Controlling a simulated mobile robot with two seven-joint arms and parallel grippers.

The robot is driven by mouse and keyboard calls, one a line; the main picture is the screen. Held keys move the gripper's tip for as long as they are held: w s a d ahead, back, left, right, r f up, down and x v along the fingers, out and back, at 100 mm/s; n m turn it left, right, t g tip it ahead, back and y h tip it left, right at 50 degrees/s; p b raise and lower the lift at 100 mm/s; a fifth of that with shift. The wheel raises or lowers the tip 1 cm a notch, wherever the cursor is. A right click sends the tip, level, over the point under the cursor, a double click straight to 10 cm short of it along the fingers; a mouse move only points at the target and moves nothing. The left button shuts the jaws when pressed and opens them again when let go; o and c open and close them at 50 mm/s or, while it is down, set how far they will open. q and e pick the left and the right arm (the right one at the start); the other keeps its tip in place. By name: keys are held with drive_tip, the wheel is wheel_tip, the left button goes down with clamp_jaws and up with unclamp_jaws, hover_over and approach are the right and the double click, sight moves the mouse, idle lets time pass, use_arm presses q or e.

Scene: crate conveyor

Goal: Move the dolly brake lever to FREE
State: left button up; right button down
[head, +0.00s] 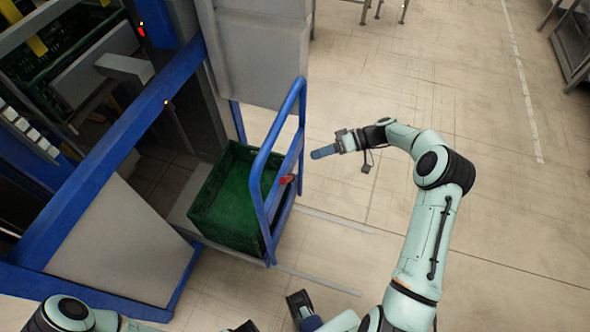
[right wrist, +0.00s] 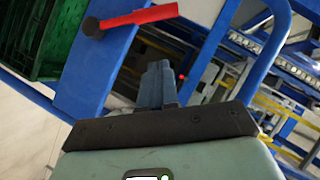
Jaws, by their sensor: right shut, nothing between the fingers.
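The red brake lever (head: 287,179) sits on the side of the blue dolly handle frame (head: 262,150). In the right wrist view the red lever (right wrist: 135,18) lies near the top, its round pivot at the left and its bar reaching right, tilted slightly up. No FREE marking is readable. My right gripper (head: 322,152) is shut and empty, to the right of the frame and apart from the lever. Its closed fingers (right wrist: 157,86) show below the lever in the right wrist view.
A green crate (head: 200,190) stands on the dolly, behind the handle frame. The blue conveyor frame (head: 110,130) and a grey cabinet (head: 255,50) stand to the left and behind.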

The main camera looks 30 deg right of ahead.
sight(287, 179)
use_arm(q)
drive_tip(key=shift+r, duration=0.25)
use_arm(e)
drive_tip(key=a+f, duration=0.4)
drive_tip(key=a, duration=0.4)
drive_tip(key=shift+w, duration=0.2)
use_arm(q)
drive_tip(key=shift+s+f, duration=0.1)
use_arm(e)
drive_tip(key=shift+f, duration=0.1)
